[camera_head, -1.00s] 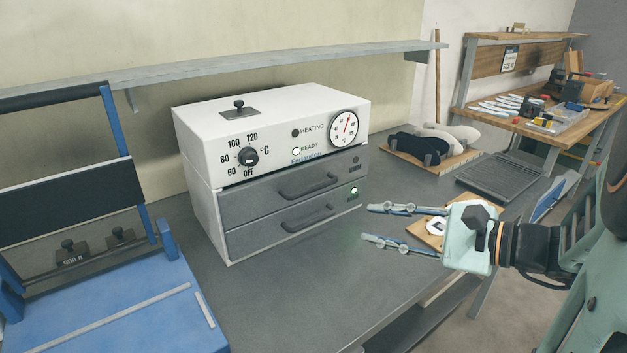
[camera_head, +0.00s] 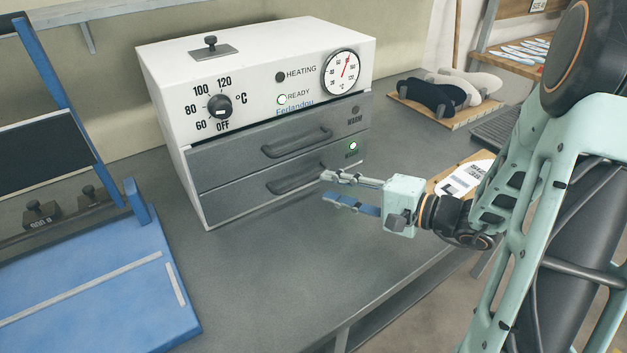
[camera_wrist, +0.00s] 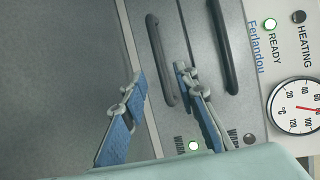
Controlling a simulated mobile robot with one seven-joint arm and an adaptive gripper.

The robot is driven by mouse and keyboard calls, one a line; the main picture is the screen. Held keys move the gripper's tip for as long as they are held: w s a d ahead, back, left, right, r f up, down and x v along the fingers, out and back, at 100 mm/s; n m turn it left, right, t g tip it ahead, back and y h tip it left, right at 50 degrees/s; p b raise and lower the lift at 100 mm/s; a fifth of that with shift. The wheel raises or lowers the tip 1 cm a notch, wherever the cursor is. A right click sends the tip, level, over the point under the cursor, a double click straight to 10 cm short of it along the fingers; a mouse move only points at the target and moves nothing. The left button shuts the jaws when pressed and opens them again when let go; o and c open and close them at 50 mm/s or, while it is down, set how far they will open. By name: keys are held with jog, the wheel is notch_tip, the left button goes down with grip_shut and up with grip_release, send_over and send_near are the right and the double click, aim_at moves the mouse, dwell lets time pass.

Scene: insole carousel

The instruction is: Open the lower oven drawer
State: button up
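The white oven (camera_head: 255,70) stands on the grey bench with two grey drawers, both shut. The lower drawer (camera_head: 235,200) has a dark bar handle (camera_head: 290,180), and a lit green lamp is at the right end of the drawer fronts. The upper drawer (camera_head: 240,150) has its own handle. My gripper (camera_head: 327,186) is open and empty, its fingers pointing left at the right end of the lower handle. In the wrist view my gripper (camera_wrist: 158,82) has its fingers apart, and the lower handle (camera_wrist: 160,60) runs between them at their tips. Whether they touch it I cannot tell.
A blue press frame (camera_head: 90,270) stands on the left of the bench. Dark and pale insole forms (camera_head: 440,92) lie on a wooden board at the back right. The bench top (camera_head: 270,270) in front of the drawers is clear.

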aim_at(309, 181)
jog(key=x, duration=0.6)
jog(key=shift+d, duration=0.1)
jog(key=shift+c, duration=0.5)
grip_shut()
